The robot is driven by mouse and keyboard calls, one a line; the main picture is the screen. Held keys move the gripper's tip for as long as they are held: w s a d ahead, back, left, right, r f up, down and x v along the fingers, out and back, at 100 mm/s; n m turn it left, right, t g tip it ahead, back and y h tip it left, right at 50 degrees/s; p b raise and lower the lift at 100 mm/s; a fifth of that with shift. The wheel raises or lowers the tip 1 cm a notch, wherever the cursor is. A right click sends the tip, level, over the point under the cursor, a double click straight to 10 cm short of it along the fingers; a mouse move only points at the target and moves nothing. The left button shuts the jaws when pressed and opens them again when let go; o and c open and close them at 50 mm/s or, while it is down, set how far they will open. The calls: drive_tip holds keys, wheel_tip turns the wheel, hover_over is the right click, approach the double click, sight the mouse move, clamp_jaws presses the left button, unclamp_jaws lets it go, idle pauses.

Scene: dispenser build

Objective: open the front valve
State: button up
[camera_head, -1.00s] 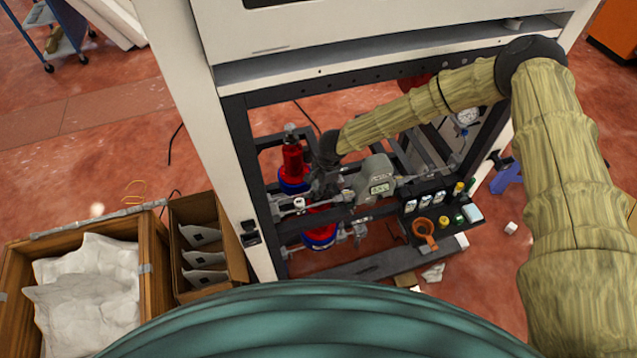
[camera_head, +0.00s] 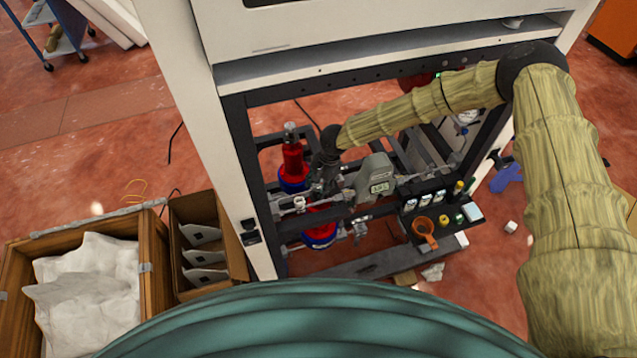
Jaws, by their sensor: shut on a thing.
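In the head view my arm reaches from the right into the open lower frame of the white dispenser machine (camera_head: 400,55). My gripper (camera_head: 322,188) is dark and points down among the pipes. It is shut on a small part at the piping, which I take to be the front valve; the fingers hide most of it. A red bottle-shaped part with a blue base (camera_head: 293,165) stands just left of my gripper. A second red and blue part (camera_head: 319,235) sits below it, partly covered by pipes.
A black rack with small bottles (camera_head: 440,212) and an orange ring holder (camera_head: 425,232) is right of the meter. Black frame bars surround the opening. A wooden crate with white bags (camera_head: 150,270) and a divided box (camera_head: 208,240) stand at the left.

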drive_tip(key=shift+n+b, duration=0.3)
drive_tip(key=shift+n, duration=0.6)
drive_tip(key=shift+w, duration=0.1)
drive_tip(key=shift+f+n+g+b, duration=0.1)
drive_tip(key=shift+n+g+b, duration=0.3)
drive_tip(key=shift+n+b, duration=0.45)
drive_tip(key=shift+n, duration=0.85)
